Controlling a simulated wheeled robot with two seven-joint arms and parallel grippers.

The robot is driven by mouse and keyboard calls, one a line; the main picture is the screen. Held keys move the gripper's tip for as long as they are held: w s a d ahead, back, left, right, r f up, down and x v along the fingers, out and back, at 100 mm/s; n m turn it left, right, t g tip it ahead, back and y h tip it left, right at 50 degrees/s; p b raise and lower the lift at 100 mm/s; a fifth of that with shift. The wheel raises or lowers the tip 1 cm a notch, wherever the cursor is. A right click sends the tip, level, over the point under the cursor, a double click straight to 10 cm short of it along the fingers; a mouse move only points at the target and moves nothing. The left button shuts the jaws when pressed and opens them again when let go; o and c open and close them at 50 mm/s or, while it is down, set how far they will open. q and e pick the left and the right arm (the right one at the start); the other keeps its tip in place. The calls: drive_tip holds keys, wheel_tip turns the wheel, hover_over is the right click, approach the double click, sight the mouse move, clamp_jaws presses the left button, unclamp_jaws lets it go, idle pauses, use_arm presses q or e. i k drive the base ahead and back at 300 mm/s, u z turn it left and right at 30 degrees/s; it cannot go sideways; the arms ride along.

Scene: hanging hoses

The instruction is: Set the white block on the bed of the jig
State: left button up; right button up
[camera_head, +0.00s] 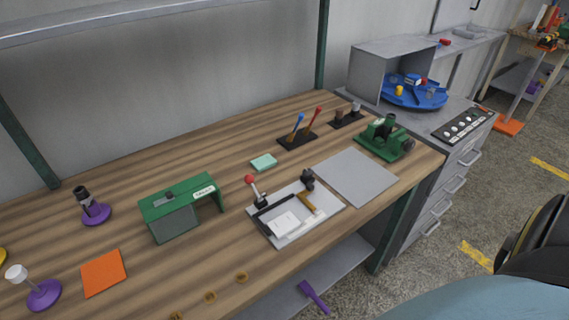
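The jig (325,212) stands near the front edge of the wooden bench, right of centre. It has a pale base plate, a black rail, a red-knobbed lever, a dark upright part and a brass-coloured bar. A white block (284,223) shows over the front left part of the jig, beside the black rail. It appears to lie on the jig, but I cannot tell how squarely it sits. Neither of my grippers is in view.
A grey plate (356,176) lies right of the jig, with a green vise-like tool (384,141) behind it. A mint block (264,162) lies behind the jig. A green housing (181,212) stands to the left. Brass rings (210,297) lie along the front edge.

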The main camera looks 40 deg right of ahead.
sight(281, 226)
drive_tip(key=u, duration=1.15)
drive_tip(key=k, duration=0.95)
drive_tip(key=z, duration=1.2)
drive_tip(key=i, duration=0.5)
drive_tip(key=u, duration=0.05)
